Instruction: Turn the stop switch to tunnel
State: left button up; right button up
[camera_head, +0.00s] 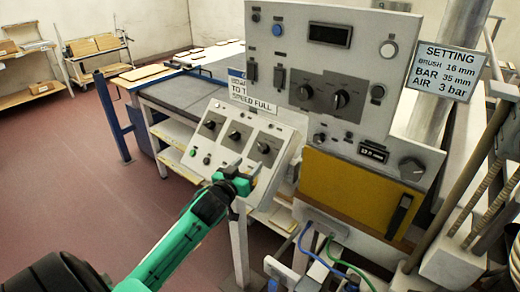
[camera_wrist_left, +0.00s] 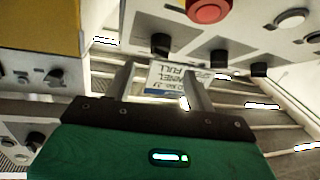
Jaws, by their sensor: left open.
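A sloped grey control panel (camera_head: 222,160) stands in the middle of the head view. It carries a row of black rotary knobs: left (camera_head: 210,124), middle (camera_head: 235,135) and right (camera_head: 263,147). Their labels are too small to read, so I cannot tell which is the stop switch. My left gripper (camera_head: 244,177) is by the panel's lower right edge, below the right knob. In the left wrist view its fingers (camera_wrist_left: 158,88) are apart with nothing held. There a red button (camera_wrist_left: 208,10) and black knobs (camera_wrist_left: 218,57) show beyond the fingers. My right gripper is not in view.
A tall grey panel (camera_head: 330,75) with knobs and a display rises behind, above a yellow panel (camera_head: 345,190). A sign (camera_head: 252,92) stands behind the sloped panel; a setting sign (camera_head: 446,70) hangs at right. Blue and green hoses lie low. Floor (camera_head: 90,190) at left is clear.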

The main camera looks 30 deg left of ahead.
aim_at(262, 150)
pick_arm(q)
jog(key=w, duration=0.2)
jog(key=w+p, duration=0.1)
jog(key=w, duration=0.2)
jog(key=w+a+p, duration=0.1)
jog(key=w, duration=0.2)
jog(key=shift+w, duration=0.35)
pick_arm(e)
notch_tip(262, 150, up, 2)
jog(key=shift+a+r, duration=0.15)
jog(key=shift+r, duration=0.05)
pick_arm(q)
jog(key=c, duration=1)
jog(key=shift+o, duration=0.2)
